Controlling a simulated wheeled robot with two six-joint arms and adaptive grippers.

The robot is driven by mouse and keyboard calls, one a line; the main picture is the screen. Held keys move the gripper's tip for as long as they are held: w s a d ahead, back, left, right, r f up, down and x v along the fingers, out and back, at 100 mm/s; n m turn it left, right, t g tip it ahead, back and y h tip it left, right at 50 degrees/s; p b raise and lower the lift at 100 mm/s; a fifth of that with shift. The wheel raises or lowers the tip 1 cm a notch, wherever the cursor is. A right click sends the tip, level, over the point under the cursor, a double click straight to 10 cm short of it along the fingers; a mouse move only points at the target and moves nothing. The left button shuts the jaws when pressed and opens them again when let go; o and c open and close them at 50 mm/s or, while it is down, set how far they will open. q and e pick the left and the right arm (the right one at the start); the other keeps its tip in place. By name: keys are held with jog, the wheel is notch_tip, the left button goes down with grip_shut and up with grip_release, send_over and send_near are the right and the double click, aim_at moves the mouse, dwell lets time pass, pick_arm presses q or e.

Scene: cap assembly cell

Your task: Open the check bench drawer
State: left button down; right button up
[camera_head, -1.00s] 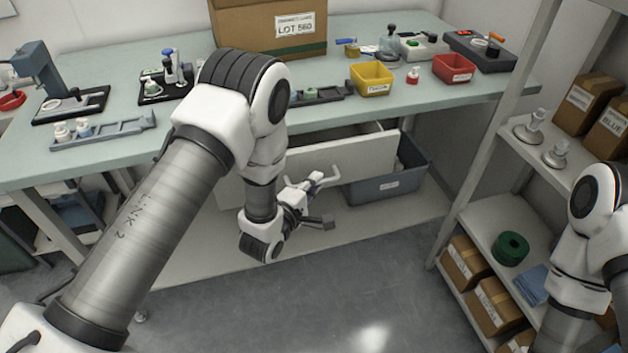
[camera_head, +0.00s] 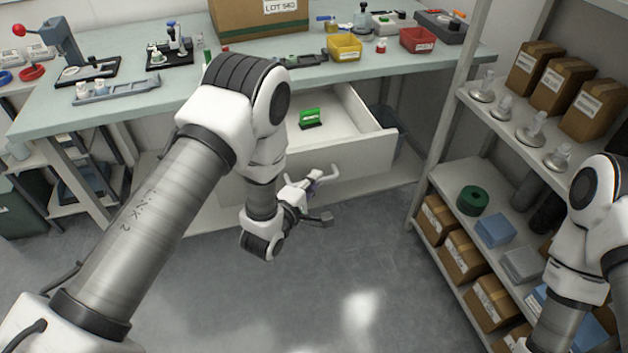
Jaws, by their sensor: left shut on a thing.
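The check bench drawer (camera_head: 362,156) is a white drawer under the green-topped bench (camera_head: 140,106). It stands pulled out, and its inside shows, with a green item (camera_head: 311,118) lying in it. My left gripper (camera_head: 316,192) is at the drawer front, shut on the drawer handle.
A shelf rack (camera_head: 447,130) with cartons and metal-based pieces stands at the right. A carton (camera_head: 262,18), a yellow bin (camera_head: 345,47) and a red bin (camera_head: 417,39) are on the bench. The grey floor (camera_head: 300,290) in front is clear.

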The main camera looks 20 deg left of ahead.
pick_arm(q)
jog(key=c, duration=1.2)
grip_release()
jog(key=v, duration=1.2)
